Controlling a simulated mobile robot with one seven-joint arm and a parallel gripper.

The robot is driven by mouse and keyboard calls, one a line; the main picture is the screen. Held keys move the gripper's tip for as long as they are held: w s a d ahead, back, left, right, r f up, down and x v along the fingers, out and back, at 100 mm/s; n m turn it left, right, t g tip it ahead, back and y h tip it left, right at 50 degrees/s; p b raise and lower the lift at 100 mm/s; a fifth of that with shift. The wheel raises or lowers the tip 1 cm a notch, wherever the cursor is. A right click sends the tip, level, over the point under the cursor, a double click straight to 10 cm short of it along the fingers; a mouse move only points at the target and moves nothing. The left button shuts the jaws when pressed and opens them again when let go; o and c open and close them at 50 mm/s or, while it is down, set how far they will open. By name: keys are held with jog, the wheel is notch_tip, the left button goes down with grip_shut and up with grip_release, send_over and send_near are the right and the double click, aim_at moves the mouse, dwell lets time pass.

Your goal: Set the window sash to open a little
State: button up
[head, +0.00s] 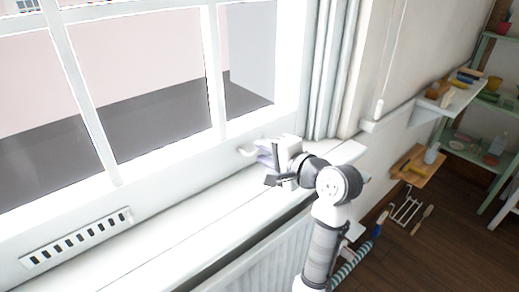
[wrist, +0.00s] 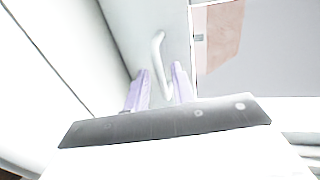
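The window sash (head: 216,75) is a white frame with several glass panes, filling the upper left of the head view. A small white curved handle (head: 247,151) sits low on its right part. It also shows in the wrist view (wrist: 157,50), upright near the middle. My gripper (head: 262,157) is at the handle, just above the sill. In the wrist view its two pale purple fingers (wrist: 160,78) stand apart, with the handle's lower end between them and gaps visible on both sides. I cannot tell whether the sash is raised at all.
The white sill (head: 190,222) runs below the window, with a slotted vent (head: 78,240) at left and a radiator (head: 262,262) beneath. A pale curtain (head: 328,70) hangs right of the window. Wall shelves (head: 450,103) with small items and hanging tools (head: 407,208) are farther right.

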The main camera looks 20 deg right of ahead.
jog(key=shift+x, duration=1.1)
grip_shut()
